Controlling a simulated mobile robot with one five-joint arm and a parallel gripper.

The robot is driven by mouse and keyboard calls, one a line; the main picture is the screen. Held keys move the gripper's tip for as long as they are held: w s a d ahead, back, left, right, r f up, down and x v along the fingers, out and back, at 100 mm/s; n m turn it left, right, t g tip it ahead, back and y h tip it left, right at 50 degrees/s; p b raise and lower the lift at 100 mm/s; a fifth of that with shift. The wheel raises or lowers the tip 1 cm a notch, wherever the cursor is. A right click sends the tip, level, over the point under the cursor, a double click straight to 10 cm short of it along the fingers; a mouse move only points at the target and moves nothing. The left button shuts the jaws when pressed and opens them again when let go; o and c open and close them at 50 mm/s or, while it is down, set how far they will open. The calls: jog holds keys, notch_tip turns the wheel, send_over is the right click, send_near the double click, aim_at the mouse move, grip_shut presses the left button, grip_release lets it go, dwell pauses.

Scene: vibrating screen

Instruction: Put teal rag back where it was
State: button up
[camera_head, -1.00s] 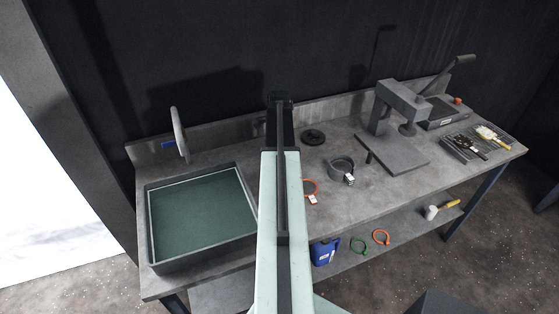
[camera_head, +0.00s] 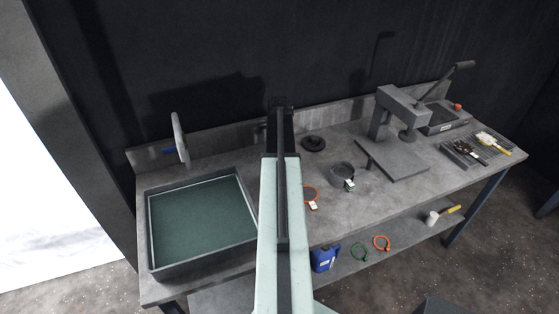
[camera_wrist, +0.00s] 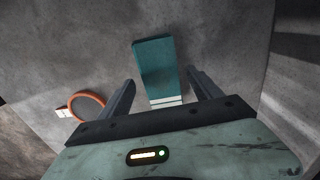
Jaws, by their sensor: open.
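The teal rag (camera_wrist: 155,63) lies flat on the grey bench top in the wrist view, a folded rectangle with white stripes at its near end. My gripper (camera_wrist: 160,75) is open, with one finger on each side of the rag's near part and gaps between fingers and cloth. I cannot tell how high the fingers are above the bench. In the head view my arm covers the rag and the fingers.
An orange ring with a white tag (camera_wrist: 88,105) lies left of my gripper; it also shows in the head view (camera_head: 311,193). A large green-bottomed tray (camera_head: 150,243) stands left on the bench.

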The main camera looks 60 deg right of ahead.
notch_tip(320, 180, up, 12)
jog(key=p, duration=1)
jog(key=shift+f+p, duration=0.25)
jog(key=shift+p, duration=0.05)
jog(key=shift+f, duration=0.1)
